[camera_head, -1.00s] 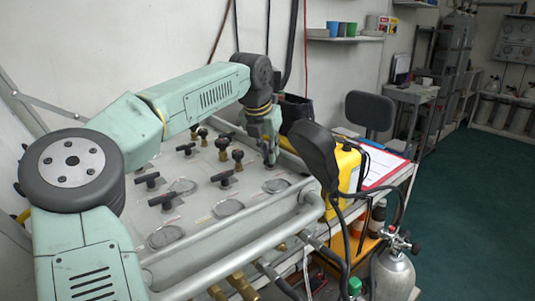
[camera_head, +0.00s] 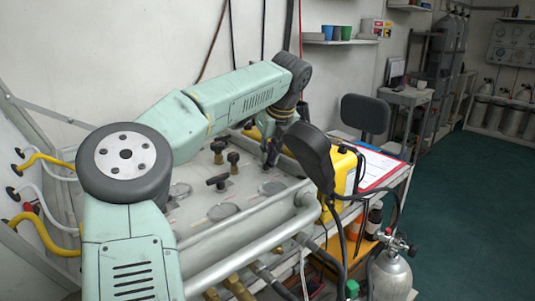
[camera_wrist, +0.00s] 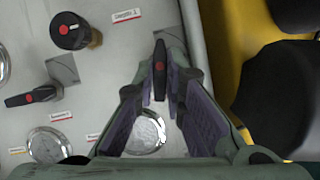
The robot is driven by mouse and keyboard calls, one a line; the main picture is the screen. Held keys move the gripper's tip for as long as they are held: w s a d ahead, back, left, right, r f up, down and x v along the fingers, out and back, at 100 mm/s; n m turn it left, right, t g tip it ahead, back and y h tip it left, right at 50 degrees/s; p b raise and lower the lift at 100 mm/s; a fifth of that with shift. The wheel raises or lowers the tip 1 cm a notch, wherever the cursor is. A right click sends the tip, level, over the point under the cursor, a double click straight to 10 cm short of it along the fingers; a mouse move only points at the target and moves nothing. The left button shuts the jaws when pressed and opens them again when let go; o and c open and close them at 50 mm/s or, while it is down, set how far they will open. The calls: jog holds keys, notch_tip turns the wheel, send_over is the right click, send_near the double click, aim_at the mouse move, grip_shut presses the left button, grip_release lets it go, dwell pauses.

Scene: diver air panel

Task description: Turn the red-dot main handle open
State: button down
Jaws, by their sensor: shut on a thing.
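A black lever handle with a red dot (camera_wrist: 159,68) stands between the two fingers of my gripper (camera_wrist: 162,82) in the wrist view. The fingers are shut on it from either side. The handle lies along the picture's vertical, roughly crosswise to the neighbouring handle. In the head view my gripper (camera_head: 270,150) is down at the far right corner of the panel (camera_head: 250,196) and hides the held handle. A grey gauge face (camera_wrist: 146,133) lies below the handle in the wrist view, partly behind the fingers.
Another red-dot black handle (camera_wrist: 33,97) and a round red-dot knob (camera_wrist: 66,30) sit left of my gripper. A yellow case (camera_head: 344,170) and a black padded object (camera_head: 311,155) stand close on the right. A pipe rail (camera_head: 250,246) runs along the panel's front.

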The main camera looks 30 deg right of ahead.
jog(key=shift+d+n+y, duration=0.15)
jog(key=shift+n+y, duration=0.15)
jog(key=shift+n, duration=0.6)
jog(key=c, duration=1.7)
grip_release()
jog(key=shift+o, duration=0.2)
jog(key=v, duration=1.2)
jog(key=shift+d, duration=0.1)
